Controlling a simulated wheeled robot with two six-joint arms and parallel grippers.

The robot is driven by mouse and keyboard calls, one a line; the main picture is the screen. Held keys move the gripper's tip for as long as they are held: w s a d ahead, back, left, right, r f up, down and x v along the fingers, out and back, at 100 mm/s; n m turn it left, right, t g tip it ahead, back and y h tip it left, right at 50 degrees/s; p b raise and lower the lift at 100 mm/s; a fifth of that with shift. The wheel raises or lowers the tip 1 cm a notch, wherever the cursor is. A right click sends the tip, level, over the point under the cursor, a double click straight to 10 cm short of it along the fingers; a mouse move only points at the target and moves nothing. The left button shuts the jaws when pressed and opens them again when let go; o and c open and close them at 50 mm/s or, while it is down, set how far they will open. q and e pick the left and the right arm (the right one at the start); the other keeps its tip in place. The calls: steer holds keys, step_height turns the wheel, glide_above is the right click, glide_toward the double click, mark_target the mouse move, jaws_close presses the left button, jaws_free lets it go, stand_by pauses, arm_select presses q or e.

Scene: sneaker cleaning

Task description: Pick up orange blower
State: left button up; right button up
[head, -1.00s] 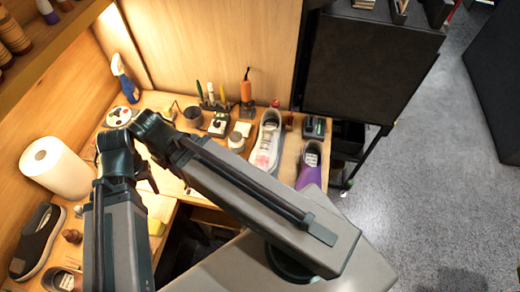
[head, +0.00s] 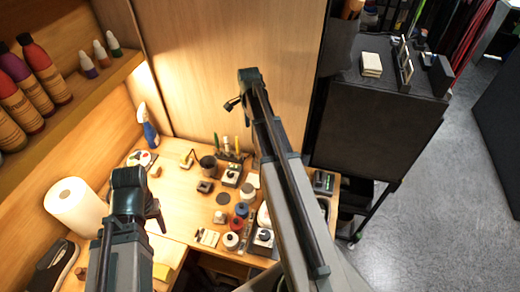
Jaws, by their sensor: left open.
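The orange blower does not show in the head view now; the part of the bench beside the back panel where it stood is covered by my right arm. My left gripper (head: 153,214) is over the left part of the bench, open, with nothing seen between its fingers. My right arm reaches up across the middle of the view. Only a small dark tip of my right gripper (head: 232,103) shows in front of the wood panel, and its jaws cannot be made out.
A paper towel roll (head: 76,207) stands at the left and a blue spray bottle (head: 148,126) at the back. Jars, brushes (head: 228,146) and small boxes crowd the bench's middle and right. A black cabinet (head: 375,120) stands to the right. Bottles fill the shelf above left.

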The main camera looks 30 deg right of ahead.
steer(key=d, duration=0.1)
steer(key=d+m, duration=0.1)
steer(key=d, duration=0.1)
steer(key=d+m, duration=0.1)
steer(key=shift+w+d+r, duration=0.2)
steer(key=shift+r, duration=0.1)
step_height(320, 180, down, 9)
steer(key=b, duration=0.8)
steer(key=shift+r, duration=0.2)
steer(key=shift+b, duration=0.35)
steer(key=f+b, duration=0.5)
steer(key=shift+w+d+f, duration=0.1)
steer(key=shift+w+f, duration=0.1)
steer(key=shift+w, duration=0.2)
steer(key=shift+r, duration=0.1)
jaws_close()
